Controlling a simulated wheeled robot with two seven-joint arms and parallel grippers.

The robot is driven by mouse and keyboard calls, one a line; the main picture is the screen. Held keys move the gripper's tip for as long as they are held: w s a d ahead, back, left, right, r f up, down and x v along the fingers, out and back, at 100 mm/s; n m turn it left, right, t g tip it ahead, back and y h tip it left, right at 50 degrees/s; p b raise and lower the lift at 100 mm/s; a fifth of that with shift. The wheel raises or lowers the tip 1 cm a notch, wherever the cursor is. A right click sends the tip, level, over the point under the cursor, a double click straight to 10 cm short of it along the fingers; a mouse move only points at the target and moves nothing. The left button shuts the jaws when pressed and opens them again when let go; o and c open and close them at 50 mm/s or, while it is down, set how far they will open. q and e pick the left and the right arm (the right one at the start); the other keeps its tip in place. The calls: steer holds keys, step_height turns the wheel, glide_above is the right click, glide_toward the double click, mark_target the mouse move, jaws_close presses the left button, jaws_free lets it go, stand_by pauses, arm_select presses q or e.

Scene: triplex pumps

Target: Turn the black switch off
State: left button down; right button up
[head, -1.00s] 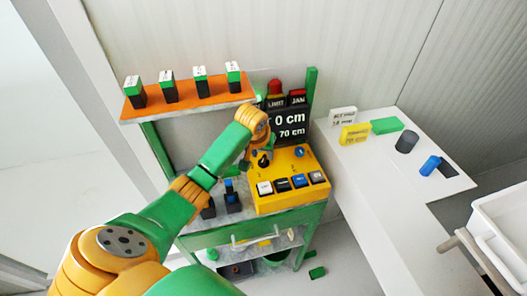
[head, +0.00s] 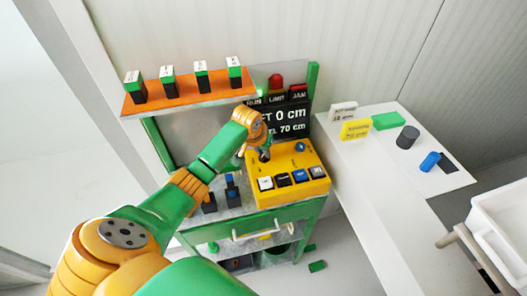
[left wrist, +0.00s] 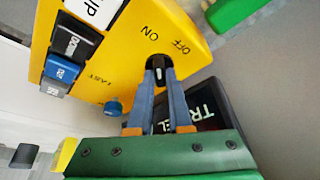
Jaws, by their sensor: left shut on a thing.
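The yellow control box (head: 290,158) stands on the green-framed workstation. Its black switch (left wrist: 158,66) shows in the left wrist view, in a dark round mount beside the printed words ON and OFF. My left gripper (left wrist: 159,76) is shut on the black switch, with one blue-grey finger on each side of it. In the head view my left gripper (head: 261,153) reaches the back left corner of the box, and the fingers largely hide the switch. I cannot tell for sure which word the switch points to. My right gripper is not in view.
Several push buttons (head: 284,179) line the box front, and a blue knob (head: 301,147) sits at its back right. A black display (head: 287,119) with lamps stands behind. An orange shelf (head: 190,97) holds several green-black blocks. A white table (head: 377,145) stands at right.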

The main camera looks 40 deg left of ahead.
arm_select(q)
steer(key=shift+a+m+h, duration=0.1)
steer(key=shift+m+h, duration=0.3)
steer(key=shift+m, duration=0.8)
steer(key=c, duration=0.8)
jaws_free()
steer(key=shift+c, duration=0.2)
